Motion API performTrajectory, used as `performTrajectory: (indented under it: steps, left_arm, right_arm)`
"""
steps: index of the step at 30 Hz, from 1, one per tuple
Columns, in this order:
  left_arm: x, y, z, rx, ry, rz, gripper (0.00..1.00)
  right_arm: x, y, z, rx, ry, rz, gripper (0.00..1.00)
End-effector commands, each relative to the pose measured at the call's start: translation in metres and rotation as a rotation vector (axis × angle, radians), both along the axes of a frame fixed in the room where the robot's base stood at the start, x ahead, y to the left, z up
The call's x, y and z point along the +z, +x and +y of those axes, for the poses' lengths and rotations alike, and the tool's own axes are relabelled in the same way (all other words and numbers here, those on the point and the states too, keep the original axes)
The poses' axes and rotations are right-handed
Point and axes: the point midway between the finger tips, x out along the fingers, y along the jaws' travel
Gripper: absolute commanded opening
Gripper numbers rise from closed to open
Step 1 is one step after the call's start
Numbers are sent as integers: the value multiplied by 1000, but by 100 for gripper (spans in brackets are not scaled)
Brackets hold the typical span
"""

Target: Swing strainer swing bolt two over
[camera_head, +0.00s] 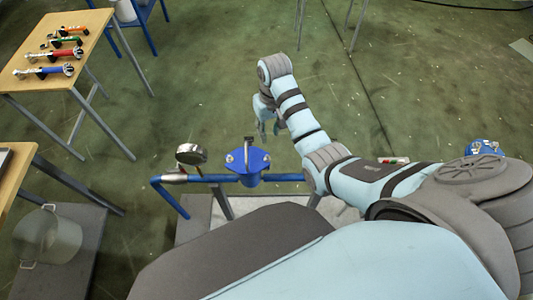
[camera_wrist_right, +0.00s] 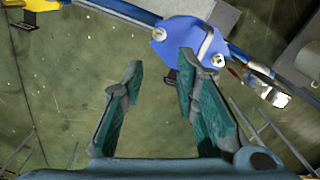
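The blue strainer (camera_head: 248,165) sits in a blue pipe line in the lower middle of the head view. It has a flat blue lid with pale round fittings at its left and right corners and a dark upright piece (camera_head: 249,141) at its far edge. In the right wrist view the strainer (camera_wrist_right: 183,45) is beyond the fingertips, with a pale bar across its lid. I cannot tell which fitting is swing bolt two. My right gripper (camera_head: 268,132) is just beyond and right of the strainer; in the wrist view its fingers (camera_wrist_right: 160,62) are apart and empty. My left gripper is out of view.
A round gauge (camera_head: 191,154) stands on the pipe left of the strainer. A wooden table (camera_head: 25,80) at the upper left holds several coloured-handled tools. A pot (camera_head: 47,238) sits on a grey platform at the lower left.

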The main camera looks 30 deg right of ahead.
Motion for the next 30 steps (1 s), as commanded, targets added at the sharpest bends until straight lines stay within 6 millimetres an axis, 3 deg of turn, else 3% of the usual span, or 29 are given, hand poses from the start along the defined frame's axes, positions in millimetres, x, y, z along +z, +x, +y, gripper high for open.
performTrajectory:
  steps: [9,14,19,26,30]
  left_arm:
    - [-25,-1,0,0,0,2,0]
    - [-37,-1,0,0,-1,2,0]
    - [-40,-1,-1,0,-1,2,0]
    - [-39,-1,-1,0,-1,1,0]
    - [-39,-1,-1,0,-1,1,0]
  right_arm:
    - [-91,-2,5,1,-1,4,28]
    - [-125,-1,6,1,-1,1,28]
    - [-136,-1,7,1,-1,-1,28]
    - [-136,-1,6,1,-1,-2,28]
    - [-136,-1,6,1,-1,-2,10]
